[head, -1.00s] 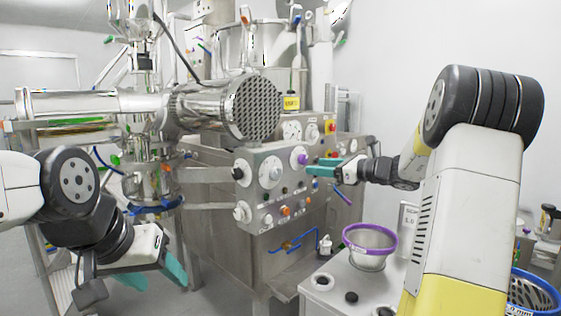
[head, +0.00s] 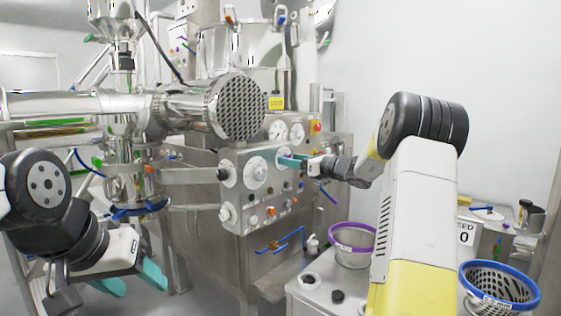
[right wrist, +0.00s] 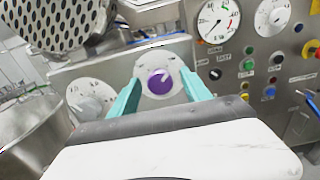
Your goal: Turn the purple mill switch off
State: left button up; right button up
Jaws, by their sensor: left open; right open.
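The purple mill switch (right wrist: 160,81) is a round purple knob on a pale round plate (right wrist: 176,67) on the steel control panel. In the right wrist view it shows between the two teal fingers of my right gripper (right wrist: 160,92), which is open around or just in front of it. I cannot tell whether the fingers touch it. In the head view my right gripper (head: 291,161) is at the panel and largely hides the switch. My left gripper (head: 134,280) is open and empty at the lower left, away from the panel.
A white dial (head: 257,172) sits left of the switch on the panel (head: 240,205). Gauges (head: 278,130) and a red button (head: 317,127) are above. A perforated cylinder end (head: 236,108) juts out at upper left. A purple-rimmed sieve (head: 352,250) stands on a table below.

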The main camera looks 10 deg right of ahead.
jog(key=shift+c, duration=0.3)
grip_shut()
jog(key=shift+n, duration=0.4)
jog(key=shift+f+n, duration=0.15)
jog(key=shift+n, duration=8.35)
